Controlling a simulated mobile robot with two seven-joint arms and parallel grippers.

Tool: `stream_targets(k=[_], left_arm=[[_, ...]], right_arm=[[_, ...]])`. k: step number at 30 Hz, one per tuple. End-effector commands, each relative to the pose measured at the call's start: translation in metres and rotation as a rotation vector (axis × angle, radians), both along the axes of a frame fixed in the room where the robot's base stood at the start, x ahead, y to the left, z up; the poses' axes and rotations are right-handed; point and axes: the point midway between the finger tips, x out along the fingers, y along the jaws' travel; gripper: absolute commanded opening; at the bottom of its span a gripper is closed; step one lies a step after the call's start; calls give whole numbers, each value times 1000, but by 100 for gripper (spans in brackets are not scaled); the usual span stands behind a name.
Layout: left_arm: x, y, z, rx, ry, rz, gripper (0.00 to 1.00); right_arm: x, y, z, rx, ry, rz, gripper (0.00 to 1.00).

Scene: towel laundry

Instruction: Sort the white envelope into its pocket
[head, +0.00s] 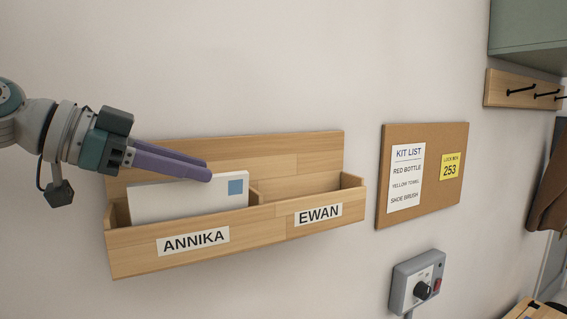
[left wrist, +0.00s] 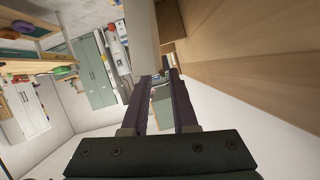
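The white envelope (head: 185,199) with a blue square at its upper right corner stands in the left pocket of the wooden wall holder, labelled ANNIKA (head: 193,241). Its lower part is hidden behind the front board. In the left wrist view the fingers (left wrist: 162,76) are apart with a see-through gap, and a pale panel, seemingly the envelope (left wrist: 143,35), lies beyond the tips. The right pocket, labelled EWAN (head: 318,214), looks empty. My right gripper is not in view.
The holder's back board (head: 290,150) rises close behind the fingers. A cork board (head: 451,140) with a kit list hangs to the right, above a grey control box (head: 416,280) with a knob. A hook rail (head: 510,90) is at the upper right. The wall above the holder is clear.

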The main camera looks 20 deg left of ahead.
Motion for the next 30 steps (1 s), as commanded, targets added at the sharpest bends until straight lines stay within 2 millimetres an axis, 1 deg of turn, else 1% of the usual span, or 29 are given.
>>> stream_targets(k=[1,5,6,12,15,17,20,24,27,30], left_arm=[[0,0,0,0,0,0,33],[0,0,0,0,0,0,48],[0,0,0,0,0,0,49],[0,0,0,0,0,0,49],[-4,3,0,2,0,1,49],[-9,8,0,5,-1,2,49],[-23,17,4,7,0,1,49],[-45,33,15,5,0,2,49],[-59,42,23,5,-1,1,49],[-68,49,30,2,-1,2,49]], right_arm=[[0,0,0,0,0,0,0],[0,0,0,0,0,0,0],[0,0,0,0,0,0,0],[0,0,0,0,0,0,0],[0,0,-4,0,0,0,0],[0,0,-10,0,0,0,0],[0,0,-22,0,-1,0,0],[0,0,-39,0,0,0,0],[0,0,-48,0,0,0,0],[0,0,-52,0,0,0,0]])
